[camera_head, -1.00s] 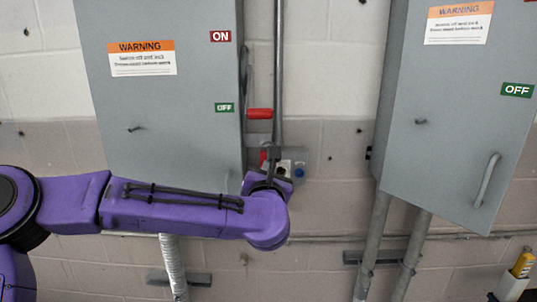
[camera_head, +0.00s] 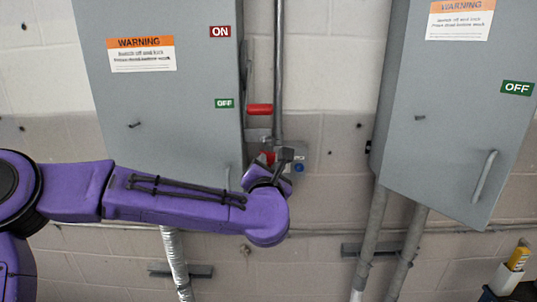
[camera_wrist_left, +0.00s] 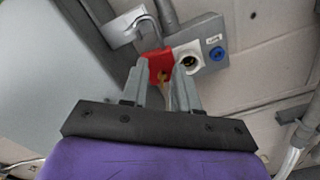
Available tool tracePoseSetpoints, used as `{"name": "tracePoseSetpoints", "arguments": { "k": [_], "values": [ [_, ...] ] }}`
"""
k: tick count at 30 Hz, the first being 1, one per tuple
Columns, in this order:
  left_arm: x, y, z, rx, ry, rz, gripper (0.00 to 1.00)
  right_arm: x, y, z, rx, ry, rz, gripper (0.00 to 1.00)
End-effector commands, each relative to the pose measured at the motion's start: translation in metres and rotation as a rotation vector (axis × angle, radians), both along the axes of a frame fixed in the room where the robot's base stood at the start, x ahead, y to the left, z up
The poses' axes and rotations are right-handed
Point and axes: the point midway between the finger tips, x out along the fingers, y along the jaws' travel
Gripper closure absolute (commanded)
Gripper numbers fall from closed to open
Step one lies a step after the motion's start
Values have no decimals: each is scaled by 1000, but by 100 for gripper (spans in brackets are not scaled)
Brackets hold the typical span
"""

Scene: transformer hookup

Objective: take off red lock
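The red lock (camera_wrist_left: 160,64) hangs by its metal shackle from a grey hasp (camera_wrist_left: 127,27) beside the left box. In the head view, part of the red lock (camera_head: 268,158) shows behind my left gripper (camera_head: 282,156). In the left wrist view, the two fingers of my left gripper (camera_wrist_left: 161,66) are apart, with their tips close to the lock's lower part. The lock body shows between and beyond the tips, and I cannot tell whether they touch it. A small brass-coloured piece (camera_wrist_left: 168,93) shows below the lock, between the fingers. My right gripper is not in view.
A small grey box with a white round socket (camera_wrist_left: 187,61) and a blue plug (camera_wrist_left: 217,54) is right of the lock. A red lever handle (camera_head: 260,109) sticks out above. A vertical conduit (camera_head: 279,70) and two large grey cabinets (camera_head: 180,130) (camera_head: 440,130) flank the space.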

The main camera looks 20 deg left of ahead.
Motion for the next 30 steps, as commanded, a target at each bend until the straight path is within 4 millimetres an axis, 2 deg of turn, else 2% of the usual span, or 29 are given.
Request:
{"name": "tracePoseSetpoints", "arguments": {
  "k": [21, 27, 30],
  "values": [
    [-50, -15, 0, 0, -2, -3, 70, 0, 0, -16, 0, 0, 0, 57],
    [-56, -16, -1, -1, 0, 0, 70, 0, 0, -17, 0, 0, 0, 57],
    [-65, -19, -3, 0, -2, -3, 70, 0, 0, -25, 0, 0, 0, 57]
  ]
}}
